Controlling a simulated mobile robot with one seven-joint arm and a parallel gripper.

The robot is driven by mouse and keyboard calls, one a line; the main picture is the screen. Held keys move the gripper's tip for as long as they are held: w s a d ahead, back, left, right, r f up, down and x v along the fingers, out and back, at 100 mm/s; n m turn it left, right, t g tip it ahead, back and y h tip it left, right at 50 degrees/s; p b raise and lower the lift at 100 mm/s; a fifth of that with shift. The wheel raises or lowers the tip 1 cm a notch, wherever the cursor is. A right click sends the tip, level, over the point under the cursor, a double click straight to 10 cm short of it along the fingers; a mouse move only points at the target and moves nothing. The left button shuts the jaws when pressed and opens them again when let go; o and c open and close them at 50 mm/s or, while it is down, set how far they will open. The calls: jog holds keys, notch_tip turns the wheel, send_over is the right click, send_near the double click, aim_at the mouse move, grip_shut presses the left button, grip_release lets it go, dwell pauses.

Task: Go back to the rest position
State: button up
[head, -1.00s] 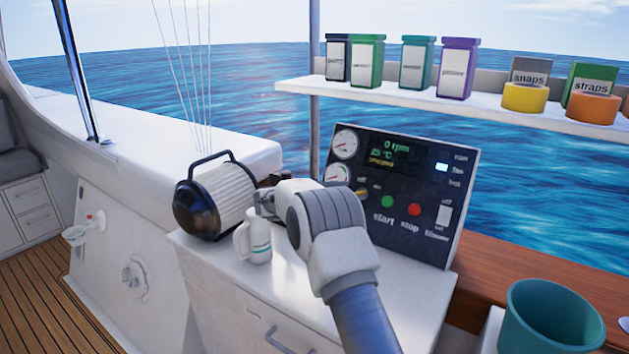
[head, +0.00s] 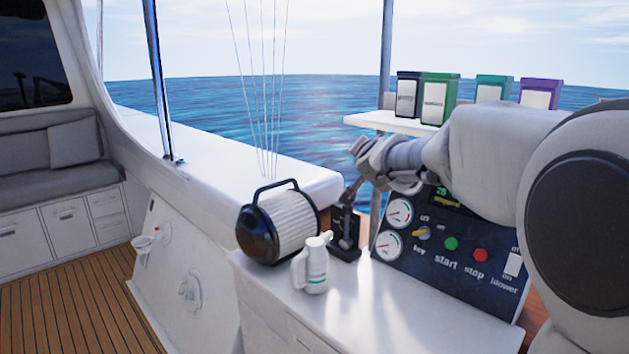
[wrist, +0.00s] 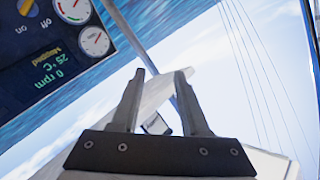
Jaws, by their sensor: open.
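My gripper (wrist: 160,100) is open and empty in the wrist view, its two fingers apart with the shelf edge and sky behind them. In the head view my gripper (head: 355,182) is raised above the counter, in front of the panel's upper left corner. My arm crosses the right side of that view and hides part of the shelf and panel. The control panel (head: 433,265) has gauges, a key switch, start and stop buttons and a blower switch; it also shows upside down in the wrist view (wrist: 45,78), reading 0 rpm.
Several canisters stand on the shelf (head: 385,120). The wooden deck (head: 85,315) at left is clear.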

jog(key=s+d+f+n+g, duration=0.1)
jog(key=s+f+n+g, duration=0.35)
jog(key=s, duration=0.95)
jog(key=s+d+f+n+g, duration=0.1)
jog(key=s+f+g, duration=0.1)
jog(key=s+f, duration=0.8)
jog(key=s+d+f+n+g, duration=0.1)
jog(key=s+f+n+g, duration=0.2)
jog(key=s, duration=1.4)
notch_tip(320, 180, up, 14)
jog(key=p, duration=1.2)
jog(key=shift+w+f+g+y, duration=0.2)
jog(key=shift+w+g+y, duration=0.1)
jog(key=shift+g+y, duration=0.1)
jog(key=shift+d, duration=0.15)
